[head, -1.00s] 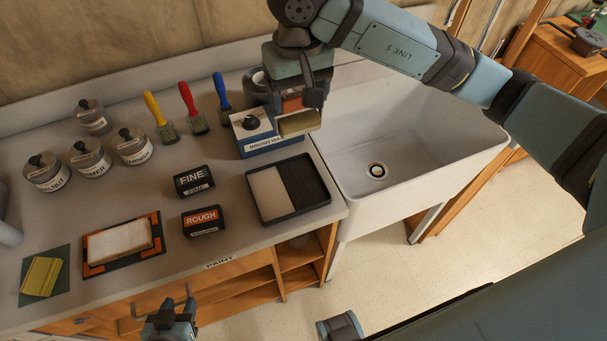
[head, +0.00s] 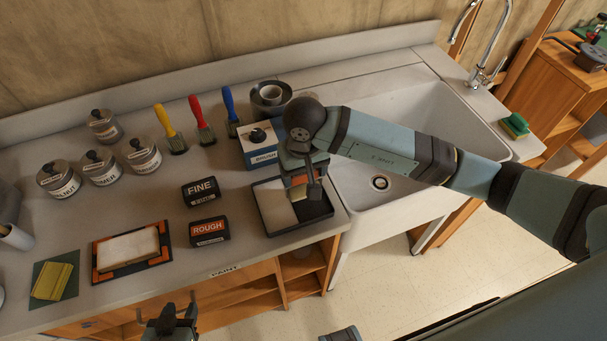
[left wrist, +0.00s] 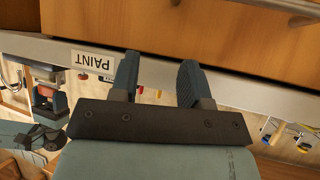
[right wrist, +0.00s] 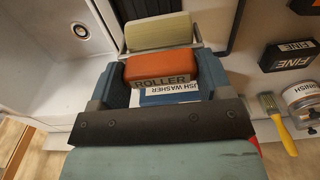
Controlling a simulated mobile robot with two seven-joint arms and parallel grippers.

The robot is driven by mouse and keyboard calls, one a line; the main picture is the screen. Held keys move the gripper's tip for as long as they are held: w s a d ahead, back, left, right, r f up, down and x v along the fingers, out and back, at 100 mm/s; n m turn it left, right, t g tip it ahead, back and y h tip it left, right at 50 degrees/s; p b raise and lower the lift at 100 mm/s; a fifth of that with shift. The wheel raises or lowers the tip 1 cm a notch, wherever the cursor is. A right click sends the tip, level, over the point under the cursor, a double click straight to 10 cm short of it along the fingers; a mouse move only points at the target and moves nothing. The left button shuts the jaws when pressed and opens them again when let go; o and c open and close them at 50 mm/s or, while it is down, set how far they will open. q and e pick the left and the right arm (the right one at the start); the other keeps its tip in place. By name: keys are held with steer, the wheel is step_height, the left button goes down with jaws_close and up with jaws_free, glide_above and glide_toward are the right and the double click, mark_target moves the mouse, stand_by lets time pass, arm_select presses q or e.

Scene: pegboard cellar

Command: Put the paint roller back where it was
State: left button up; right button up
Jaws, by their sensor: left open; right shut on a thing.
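The paint roller has an orange handle marked ROLLER (right wrist: 160,70) and a pale cream sleeve (right wrist: 158,32). My right gripper (head: 304,185) is shut on the handle. In the head view the roller is mostly hidden by the gripper and appears over the right part of the black-rimmed paint tray (head: 263,222); I cannot tell whether it touches. The tray has a white half on the left and a dark half on the right. My left gripper (head: 170,315) is open and empty, low in front of the counter; its fingers show in the left wrist view (left wrist: 158,78).
The blue and white brush washer (head: 262,157) stands behind the tray, and the sink (head: 400,120) is to the right. FINE (head: 201,192) and ROUGH (head: 210,231) blocks sit left of the tray. Brushes, jars (head: 102,167) and a sanding board (head: 128,250) lie further left.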

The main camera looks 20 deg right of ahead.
step_height(320, 180, down, 2)
steer(key=shift+f, duration=0.1)
steer(key=shift+f, duration=0.2)
steer(key=o, duration=0.9)
steer(key=shift+r, duration=0.1)
